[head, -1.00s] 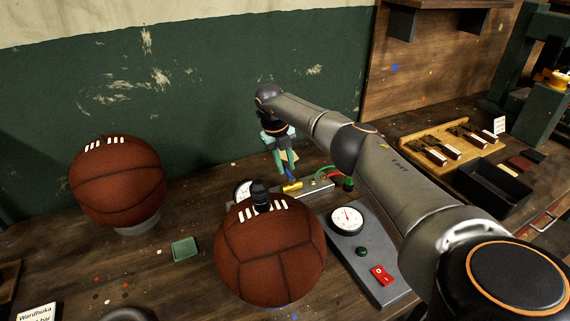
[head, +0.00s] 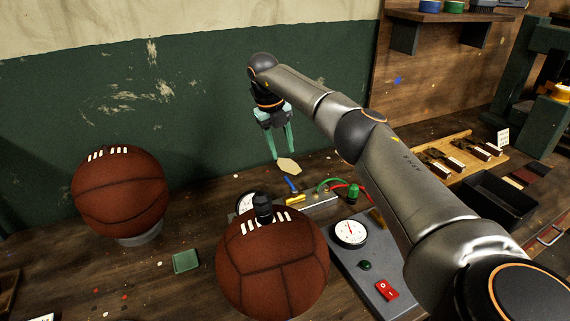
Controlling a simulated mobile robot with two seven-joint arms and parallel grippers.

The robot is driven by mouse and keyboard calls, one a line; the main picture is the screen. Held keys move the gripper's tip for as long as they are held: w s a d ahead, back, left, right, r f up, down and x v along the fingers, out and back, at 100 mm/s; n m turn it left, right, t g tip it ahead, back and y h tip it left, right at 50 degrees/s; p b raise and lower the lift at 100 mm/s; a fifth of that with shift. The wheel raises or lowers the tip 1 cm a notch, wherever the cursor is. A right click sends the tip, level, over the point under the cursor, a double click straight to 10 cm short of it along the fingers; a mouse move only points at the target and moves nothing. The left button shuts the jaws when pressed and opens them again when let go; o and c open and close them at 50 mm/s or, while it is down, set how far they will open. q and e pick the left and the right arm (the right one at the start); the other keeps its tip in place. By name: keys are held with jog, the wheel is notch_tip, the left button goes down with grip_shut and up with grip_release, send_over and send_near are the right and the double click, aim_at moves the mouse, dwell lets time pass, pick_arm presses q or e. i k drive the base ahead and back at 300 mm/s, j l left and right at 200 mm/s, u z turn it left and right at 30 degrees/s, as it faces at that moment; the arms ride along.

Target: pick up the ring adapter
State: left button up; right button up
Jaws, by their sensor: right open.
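I cannot tell for sure which part is the ring adapter. Small fittings lie near the metal block behind the front ball: a brass piece (head: 295,198), a blue piece (head: 291,184) and a green, dark-based piece (head: 353,194). My right gripper (head: 284,156) is open with teal fingers pointing down. My left gripper is not in view.
A brown leather ball (head: 272,265) with a black fitting (head: 263,208) on top stands in front. Another ball (head: 120,195) rests on a ring stand at left. A grey gauge box (head: 365,260) is right of the front ball.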

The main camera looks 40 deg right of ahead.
aim_at(262, 202)
jog(key=k, duration=1.5)
